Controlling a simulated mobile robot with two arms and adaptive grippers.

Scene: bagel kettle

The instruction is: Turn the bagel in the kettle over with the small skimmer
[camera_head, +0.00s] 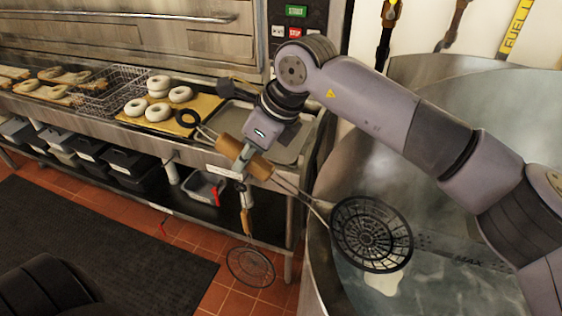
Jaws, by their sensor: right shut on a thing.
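My right gripper (243,160) is shut on the wooden handle of a skimmer with a round, dark perforated head (372,235). The handle points up and left, and the head is over the near left part of the kettle (322,262). A pale shape (388,283), perhaps the bagel, shows in the kettle just below the skimmer head, which partly covers it. I cannot tell whether the head touches it. Another skimmer (250,266) with a round wire head hangs at the counter's front. My left gripper is out of view.
White ring bagels (158,112) lie on a tan board (208,104) beside a wire basket (128,76). A metal tray (290,141) lies on the counter near the kettle. A black mat (100,250) covers the floor at left.

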